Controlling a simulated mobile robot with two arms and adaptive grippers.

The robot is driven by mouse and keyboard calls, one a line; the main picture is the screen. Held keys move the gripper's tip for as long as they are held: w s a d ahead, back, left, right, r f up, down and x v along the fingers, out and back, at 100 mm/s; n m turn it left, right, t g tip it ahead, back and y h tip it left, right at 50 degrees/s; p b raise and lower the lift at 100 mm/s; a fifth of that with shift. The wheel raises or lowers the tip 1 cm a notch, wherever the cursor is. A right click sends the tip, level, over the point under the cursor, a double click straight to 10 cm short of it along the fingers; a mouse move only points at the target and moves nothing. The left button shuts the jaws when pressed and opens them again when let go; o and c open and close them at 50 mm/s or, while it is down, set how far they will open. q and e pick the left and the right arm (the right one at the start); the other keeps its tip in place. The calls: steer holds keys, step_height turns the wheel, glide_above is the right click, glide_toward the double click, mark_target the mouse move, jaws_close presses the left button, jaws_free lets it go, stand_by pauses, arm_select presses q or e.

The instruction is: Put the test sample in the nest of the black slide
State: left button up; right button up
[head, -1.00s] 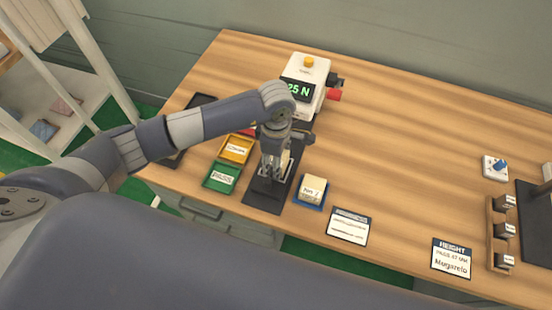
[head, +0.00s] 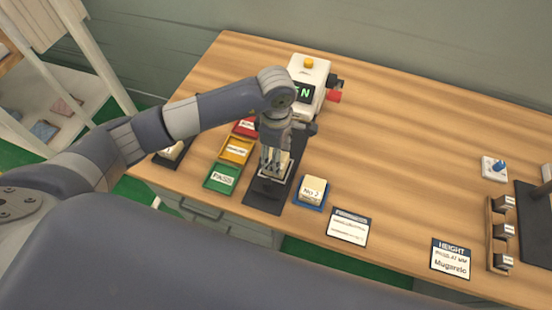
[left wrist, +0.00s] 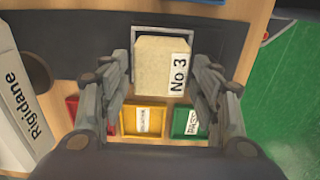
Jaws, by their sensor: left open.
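A pale yellow block labelled "No 3" (left wrist: 160,65) sits in the square nest frame (left wrist: 180,31) on the black slide (left wrist: 75,42). In the head view the slide (head: 263,190) runs along the left part of the bench, and the block is mostly hidden behind my gripper. My left gripper (head: 271,170) points down over the nest. Its fingers are open in the left wrist view (left wrist: 161,80), one on each side of the block; I cannot tell whether either touches it. My right gripper is not in view.
A white force tester (head: 309,77) stands behind the slide. Red, yellow and green (head: 221,178) trays lie to its left. A block labelled "No 2" (head: 313,189) sits in a blue tray to its right. The bench centre is clear.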

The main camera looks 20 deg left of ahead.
arm_select(q)
step_height(320, 180, up, 9)
steer(key=b, duration=0.2)
steer(key=shift+f, duration=0.1)
stand_by(0.5)
